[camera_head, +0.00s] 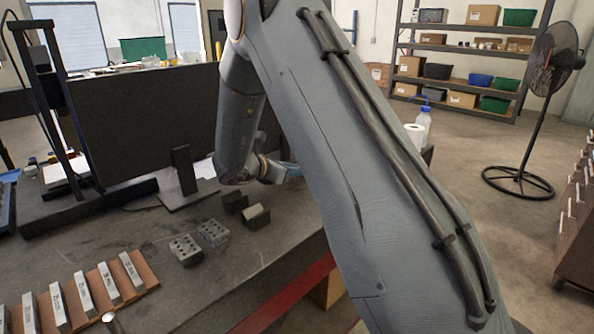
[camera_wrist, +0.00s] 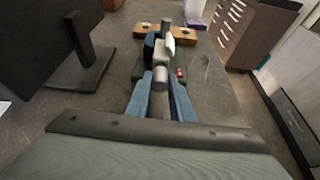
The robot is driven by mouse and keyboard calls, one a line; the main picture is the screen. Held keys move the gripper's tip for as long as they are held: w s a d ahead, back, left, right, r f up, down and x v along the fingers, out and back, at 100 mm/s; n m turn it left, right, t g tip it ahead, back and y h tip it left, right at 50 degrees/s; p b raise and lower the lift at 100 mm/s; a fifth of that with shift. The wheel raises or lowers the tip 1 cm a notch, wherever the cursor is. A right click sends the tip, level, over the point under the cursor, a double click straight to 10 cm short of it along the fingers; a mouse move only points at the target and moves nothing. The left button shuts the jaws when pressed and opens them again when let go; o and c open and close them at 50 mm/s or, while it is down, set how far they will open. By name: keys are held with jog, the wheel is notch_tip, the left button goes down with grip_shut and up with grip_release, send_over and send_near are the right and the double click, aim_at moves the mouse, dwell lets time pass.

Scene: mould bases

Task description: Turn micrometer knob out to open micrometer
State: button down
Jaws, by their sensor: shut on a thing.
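The micrometer (camera_wrist: 161,76) shows in the wrist view as a grey metal cylinder pointing toward me, with a blue part and a pale block behind it. My gripper (camera_wrist: 161,99) has two blue fingers, one on each side of the micrometer's near end, the knob (camera_wrist: 160,104). The fingers are shut on the knob. Markings on it are too small to read.
In the wrist view a dark upright stand (camera_wrist: 85,45) is at the left and a wooden block (camera_wrist: 186,33) lies behind. In the head view, steel blocks with holes (camera_head: 186,249), dark blocks (camera_head: 256,217) and a wooden rack (camera_head: 146,272) sit on the bench.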

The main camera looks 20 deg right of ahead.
jog(key=shift+w, duration=0.1)
jog(key=n+g+b, duration=0.1)
jog(key=n+g+h+b, duration=0.1)
jog(key=n, duration=0.1)
jog(key=n+b, duration=0.1)
jog(key=b, duration=0.1)
jog(key=shift+w+a+f+n+g+h, duration=0.1)
jog(key=shift+w+a+n+g+h, duration=0.2)
jog(key=shift+w+g, duration=0.1)
jog(key=n+g+h+b, duration=0.1)
jog(key=n+b, duration=0.1)
jog(key=n, duration=0.1)
jog(key=shift+w+f+b, duration=0.1)
jog(key=shift+f+b, duration=0.05)
jog(key=shift+b, duration=0.15)
jog(key=shift+n+g+h+b, duration=0.4)
jog(key=shift+n+h+b, duration=0.35)
jog(key=shift+n, duration=0.45)
jog(key=c, duration=1.6)
grip_release()
jog(key=shift+a, duration=0.1)
jog(key=shift+o, duration=0.2)
